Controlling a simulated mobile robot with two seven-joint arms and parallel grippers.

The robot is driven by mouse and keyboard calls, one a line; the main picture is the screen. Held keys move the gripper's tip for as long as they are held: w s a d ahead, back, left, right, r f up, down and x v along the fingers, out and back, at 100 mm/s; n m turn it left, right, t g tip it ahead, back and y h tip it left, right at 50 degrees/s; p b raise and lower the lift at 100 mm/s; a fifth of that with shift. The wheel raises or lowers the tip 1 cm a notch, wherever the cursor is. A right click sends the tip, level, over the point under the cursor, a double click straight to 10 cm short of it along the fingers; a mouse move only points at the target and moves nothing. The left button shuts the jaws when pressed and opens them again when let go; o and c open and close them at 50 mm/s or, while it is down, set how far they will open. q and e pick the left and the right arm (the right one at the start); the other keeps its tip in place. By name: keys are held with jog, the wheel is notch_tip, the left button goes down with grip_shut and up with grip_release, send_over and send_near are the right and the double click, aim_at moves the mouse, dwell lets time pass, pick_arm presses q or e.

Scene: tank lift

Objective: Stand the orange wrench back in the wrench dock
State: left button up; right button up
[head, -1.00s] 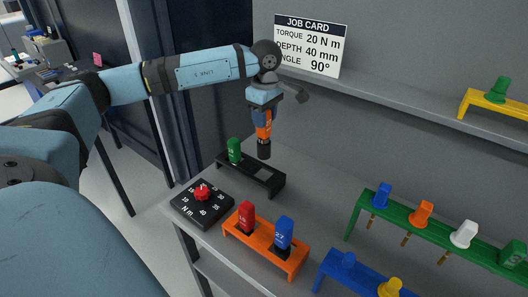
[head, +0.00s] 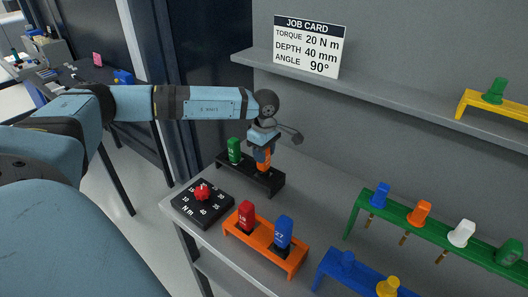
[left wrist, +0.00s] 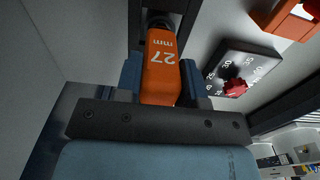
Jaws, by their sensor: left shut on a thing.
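The orange wrench (head: 263,157) is upright in my left gripper (head: 263,150), its lower end down at the right-hand slot of the black dock (head: 270,182). In the left wrist view the orange wrench (left wrist: 162,65), marked 27 mm, sits between the two blue fingers of my left gripper (left wrist: 160,80). Whether its foot is fully seated in the slot I cannot tell. A green wrench (head: 234,150) stands in the left slot of the same dock. My right gripper is not in view.
A black torque dial with a red knob (head: 202,192) lies in front of the dock. An orange rack (head: 290,263) holds a red and a blue wrench. A green rack (head: 361,208) and a blue rack (head: 334,266) stand to the right. A shelf (head: 400,90) runs above.

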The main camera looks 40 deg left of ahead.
pick_arm(q)
jog(key=o, duration=1.1)
jog(key=shift+r, duration=0.1)
notch_tip(320, 180, up, 12)
jog(key=shift+d+f+b, duration=0.1)
jog(key=shift+b, duration=0.3)
